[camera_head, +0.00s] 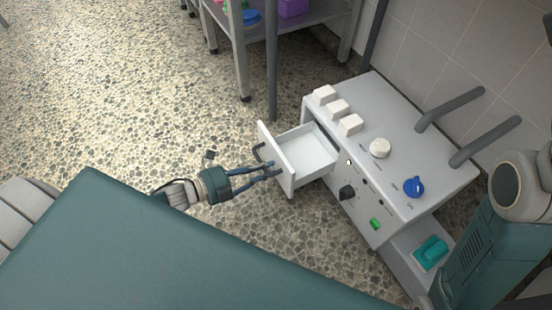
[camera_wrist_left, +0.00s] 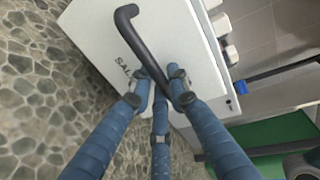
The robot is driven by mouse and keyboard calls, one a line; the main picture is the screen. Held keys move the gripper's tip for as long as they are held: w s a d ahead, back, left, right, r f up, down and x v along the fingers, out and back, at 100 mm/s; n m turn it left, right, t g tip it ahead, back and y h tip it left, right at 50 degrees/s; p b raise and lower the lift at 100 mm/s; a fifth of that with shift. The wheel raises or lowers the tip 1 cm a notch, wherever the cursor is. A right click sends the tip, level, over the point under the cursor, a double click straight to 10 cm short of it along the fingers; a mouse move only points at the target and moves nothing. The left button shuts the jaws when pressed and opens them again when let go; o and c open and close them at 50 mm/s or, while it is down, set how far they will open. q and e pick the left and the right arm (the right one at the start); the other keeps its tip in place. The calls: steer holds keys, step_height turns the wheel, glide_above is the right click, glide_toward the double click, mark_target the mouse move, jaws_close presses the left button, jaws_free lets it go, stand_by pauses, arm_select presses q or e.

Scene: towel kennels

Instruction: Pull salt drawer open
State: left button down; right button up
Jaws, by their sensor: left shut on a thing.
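The salt drawer (camera_head: 310,149) is pulled out of the white cabinet (camera_head: 389,148), and its empty-looking white interior shows from above. In the left wrist view, the drawer front (camera_wrist_left: 92,38) carries the letters "SAL", the rest being covered by my finger. Its dark curved handle (camera_wrist_left: 136,42) also shows in the head view (camera_head: 258,152). My left gripper (camera_head: 274,171) is at the drawer front. In the left wrist view its blue fingers (camera_wrist_left: 163,92) are shut around the lower end of the handle. My right gripper is not in view.
Grey pipes (camera_head: 450,108) rise behind. A shelf rack (camera_head: 240,60) stands at the back. A large teal surface (camera_head: 170,250) fills the front left. Pebbled floor lies clear left of the drawer.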

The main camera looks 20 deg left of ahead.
arm_select(q)
steer(key=shift+s+a, duration=0.15)
steer(key=shift+s, duration=0.15)
steer(key=c, duration=1.7)
jaws_free()
steer(key=shift+o, duration=0.2)
steer(key=v, duration=1.2)
steer(key=shift+f, duration=0.1)
